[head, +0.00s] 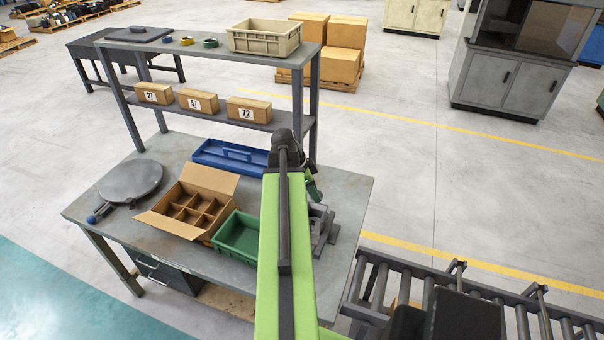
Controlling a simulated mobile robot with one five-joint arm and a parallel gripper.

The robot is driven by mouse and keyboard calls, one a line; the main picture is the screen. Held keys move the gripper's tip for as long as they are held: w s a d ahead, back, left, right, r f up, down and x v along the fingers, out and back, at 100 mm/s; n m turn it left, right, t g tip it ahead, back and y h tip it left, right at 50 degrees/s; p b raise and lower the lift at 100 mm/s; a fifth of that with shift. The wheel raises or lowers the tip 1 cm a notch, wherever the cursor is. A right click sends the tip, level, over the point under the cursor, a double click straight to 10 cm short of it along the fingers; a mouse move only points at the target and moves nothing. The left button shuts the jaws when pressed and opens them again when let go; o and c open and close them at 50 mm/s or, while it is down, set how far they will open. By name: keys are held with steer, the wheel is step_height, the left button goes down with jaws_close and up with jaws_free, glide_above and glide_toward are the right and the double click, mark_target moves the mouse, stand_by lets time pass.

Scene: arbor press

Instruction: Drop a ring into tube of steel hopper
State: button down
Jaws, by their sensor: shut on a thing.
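My green arm reaches up the middle of the head view and over the bench. No loose ring shows on the bench surface in view.
The grey bench (85,207) holds a round plate (130,180), an open divided carton (200,197), a green bin (240,236) and a blue tray (225,155). A shelf (160,51) rises behind. A roller conveyor (400,275) lies at the lower right. Open floor lies beyond.

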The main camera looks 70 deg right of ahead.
steer(key=shift+w+f+b, duration=0.2)
steer(key=shift+f+b, duration=0.6)
steer(key=shift+b, duration=0.1)
step_height(320, 180, down, 4)
steer(key=b, duration=0.4)
steer(key=shift+s+f, duration=0.1)
steer(key=shift+f, duration=0.1)
steer(key=shift+r, duration=0.1)
steer(key=c, duration=0.8)
jaws_free()
steer(key=p+v, duration=0.6)
steer(key=v, duration=0.1)
steer(key=shift+r+p, duration=0.2)
steer(key=shift+p, duration=0.15)
